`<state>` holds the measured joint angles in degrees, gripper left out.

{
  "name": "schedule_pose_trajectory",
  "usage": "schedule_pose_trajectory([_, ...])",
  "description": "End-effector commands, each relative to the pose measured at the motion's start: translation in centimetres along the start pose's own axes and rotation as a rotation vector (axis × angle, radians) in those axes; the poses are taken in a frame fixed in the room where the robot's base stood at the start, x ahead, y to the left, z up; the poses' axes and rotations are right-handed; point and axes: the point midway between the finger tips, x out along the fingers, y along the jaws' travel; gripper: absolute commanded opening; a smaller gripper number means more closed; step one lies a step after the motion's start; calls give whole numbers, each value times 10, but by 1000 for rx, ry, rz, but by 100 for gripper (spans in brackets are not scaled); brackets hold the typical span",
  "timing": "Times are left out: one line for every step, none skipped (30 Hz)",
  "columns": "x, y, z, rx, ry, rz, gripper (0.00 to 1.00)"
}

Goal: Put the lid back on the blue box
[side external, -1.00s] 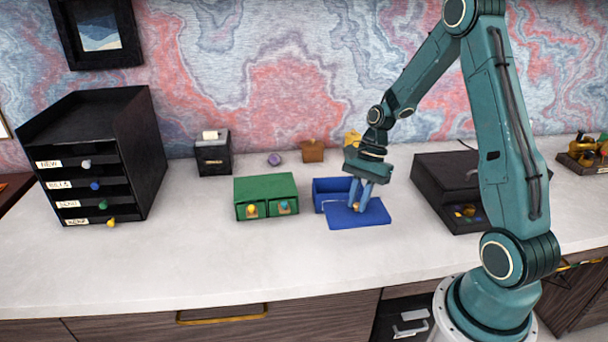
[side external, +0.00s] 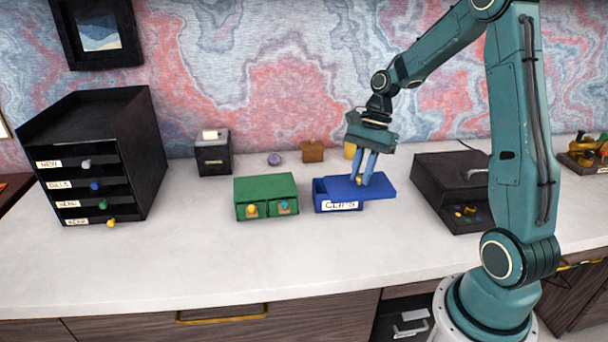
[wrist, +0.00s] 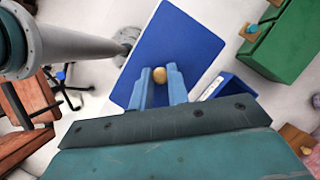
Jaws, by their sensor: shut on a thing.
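The blue box (side external: 338,206) stands on the white desk top, with a "CLIPS" label on its front; its left part looks open. The flat blue lid (side external: 377,188) is held above the box and off to its right, covering part of it in the side view. My gripper (side external: 361,182) is shut on the lid's round tan knob (wrist: 159,75). In the wrist view the lid (wrist: 175,40) lies beyond the fingertips, and the box (wrist: 228,90) shows to the right of it, partly hidden by my gripper.
A green two-drawer box (side external: 266,196) stands just left of the blue box. A black open-fronted case (side external: 445,190) stands to the right. A yellow cup (side external: 350,150) and a brown box (side external: 313,151) are behind. The desk in front is clear.

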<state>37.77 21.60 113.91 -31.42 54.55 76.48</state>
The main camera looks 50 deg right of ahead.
Motion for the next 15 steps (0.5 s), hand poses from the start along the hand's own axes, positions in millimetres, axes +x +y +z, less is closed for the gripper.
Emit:
schedule_pose_trajectory([0, 0, 0, 0, 0, 0, 0])
schedule_pose_trajectory([0, 0, 0, 0, 0, 0, 0])
schedule_pose_trajectory([0, 0, 0, 0, 0, 0, 0])
schedule_pose_trajectory([0, 0, 0, 0, 0, 0, 0])
schedule_pose_trajectory([0, 0, 0, 0, 0, 0, 0])
schedule_pose_trajectory([0, 0, 0, 0, 0, 0, 0])
schedule_pose_trajectory([0, 0, 0, 0, 0, 0, 0])
schedule_pose_trajectory([0, -1, 0, 0, 0, 0, 0])
schedule_pose_trajectory([0, -2, -1, 0, -1, -1, 0])
schedule_pose_trajectory([0, -2, -2, 0, -1, -1, 0])
schedule_pose_trajectory([0, -4, -3, 1, -1, -1, 0])
schedule_pose_trajectory([-1, -5, -4, 1, -2, -2, 0])
schedule_pose_trajectory([-1, -7, -5, 2, -3, -3, 0])
schedule_pose_trajectory([-2, -9, -7, 2, -3, -3, 0])
schedule_pose_trajectory([-2, -12, -9, 4, -5, -4, 0])
